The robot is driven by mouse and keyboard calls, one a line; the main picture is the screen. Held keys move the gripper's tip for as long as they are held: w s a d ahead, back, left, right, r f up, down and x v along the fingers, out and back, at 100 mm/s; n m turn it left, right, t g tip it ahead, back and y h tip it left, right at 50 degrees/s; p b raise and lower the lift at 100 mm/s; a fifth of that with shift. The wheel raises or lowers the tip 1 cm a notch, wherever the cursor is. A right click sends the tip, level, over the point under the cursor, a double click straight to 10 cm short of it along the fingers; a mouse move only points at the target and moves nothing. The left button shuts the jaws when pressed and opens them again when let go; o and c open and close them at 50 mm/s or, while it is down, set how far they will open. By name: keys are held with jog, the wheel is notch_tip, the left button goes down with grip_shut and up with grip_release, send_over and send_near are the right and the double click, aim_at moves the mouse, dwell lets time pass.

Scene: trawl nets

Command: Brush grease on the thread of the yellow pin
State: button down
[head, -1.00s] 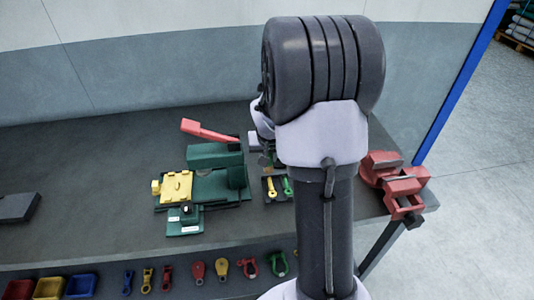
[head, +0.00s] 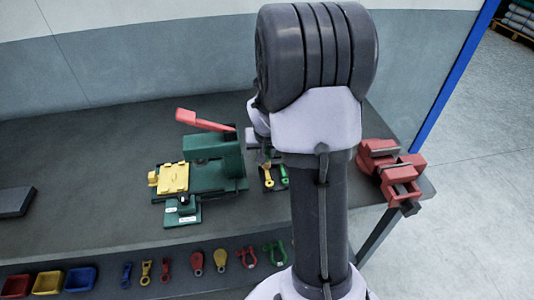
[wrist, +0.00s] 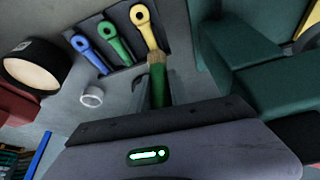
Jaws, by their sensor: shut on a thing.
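In the wrist view my gripper (wrist: 158,92) is shut on a brush with a green handle (wrist: 158,88) and tan bristles (wrist: 156,59). The bristles point up the picture, at the near end of the yellow pin (wrist: 147,28). I cannot tell whether they touch its thread. The yellow pin lies beside a green pin (wrist: 116,43) and a blue pin (wrist: 89,52) on a dark tray (wrist: 67,38). A dark round pot with a cream top (wrist: 33,73), perhaps the grease, stands at left.
A green press-like fixture with a red lever (head: 205,121) and a yellow plate (head: 174,178) stands left of the tray. A red vice (head: 392,170) is at the bench's right end. A small white ring (wrist: 92,96) lies near the pot.

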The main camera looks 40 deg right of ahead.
jog(key=shift+w+d, duration=0.15)
jog(key=shift+w, duration=0.2)
notch_tip(320, 180, up, 4)
jog(key=shift+p, duration=1.15)
jog(key=shift+w+d+r+p, duration=0.1)
jog(key=shift+w+r+p, duration=0.1)
jog(key=shift+r+p, duration=0.4)
jog(key=shift+s+r+p, duration=0.1)
jog(key=shift+r+p, duration=0.75)
jog(key=shift+r, duration=0.6)
